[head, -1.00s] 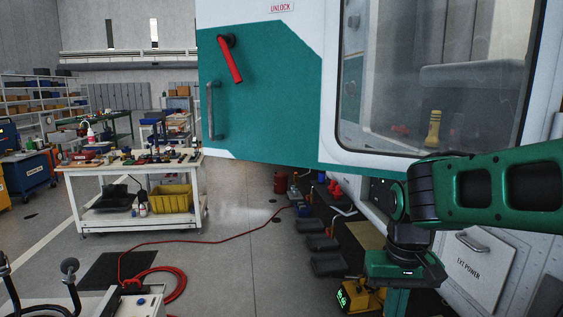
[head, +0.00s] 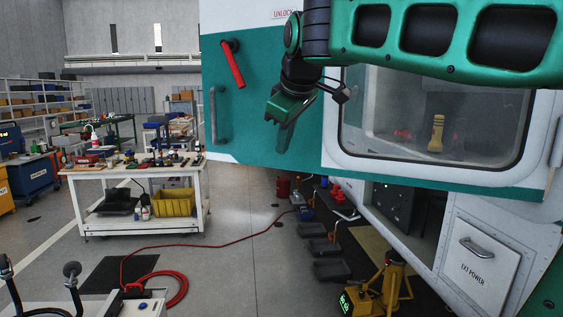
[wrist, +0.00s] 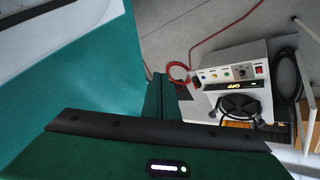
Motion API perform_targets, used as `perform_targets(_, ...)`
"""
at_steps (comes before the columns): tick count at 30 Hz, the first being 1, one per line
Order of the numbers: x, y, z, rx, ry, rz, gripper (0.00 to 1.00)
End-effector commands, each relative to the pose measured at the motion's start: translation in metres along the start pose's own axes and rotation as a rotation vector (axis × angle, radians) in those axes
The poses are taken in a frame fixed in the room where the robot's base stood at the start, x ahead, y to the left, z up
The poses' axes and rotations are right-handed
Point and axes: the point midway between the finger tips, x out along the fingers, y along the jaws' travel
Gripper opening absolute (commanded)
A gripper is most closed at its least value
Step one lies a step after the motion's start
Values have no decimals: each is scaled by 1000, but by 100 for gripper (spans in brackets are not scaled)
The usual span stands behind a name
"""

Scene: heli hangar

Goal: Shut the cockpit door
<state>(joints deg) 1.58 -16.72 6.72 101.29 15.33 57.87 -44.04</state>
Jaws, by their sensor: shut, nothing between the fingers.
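The cockpit door (head: 262,135) is a teal and white panel with a window, standing out from the white helicopter side. It carries a red lever (head: 233,64) and a grey grab handle (head: 214,116) near its left edge. My gripper (head: 282,140) is shut and empty, pointing down in front of the door, to the right of the lever. Whether it touches the door is not clear. In the wrist view the teal and white door surface (wrist: 85,85) fills the left side, close to my gripper (wrist: 160,85).
A white workbench (head: 140,170) with tools stands at the left. A red hose (head: 225,241) runs over the floor. A grey control cart (wrist: 236,85) shows in the wrist view.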

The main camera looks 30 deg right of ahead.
Motion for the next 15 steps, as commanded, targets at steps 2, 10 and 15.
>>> perform_targets(2, 7, 0, 0, -3, -1, -1, 0)
perform_targets(10, 53, 0, 2, 1, -4, -2, 0)
perform_targets(15, 85, 1, 2, 2, -5, -1, 0)
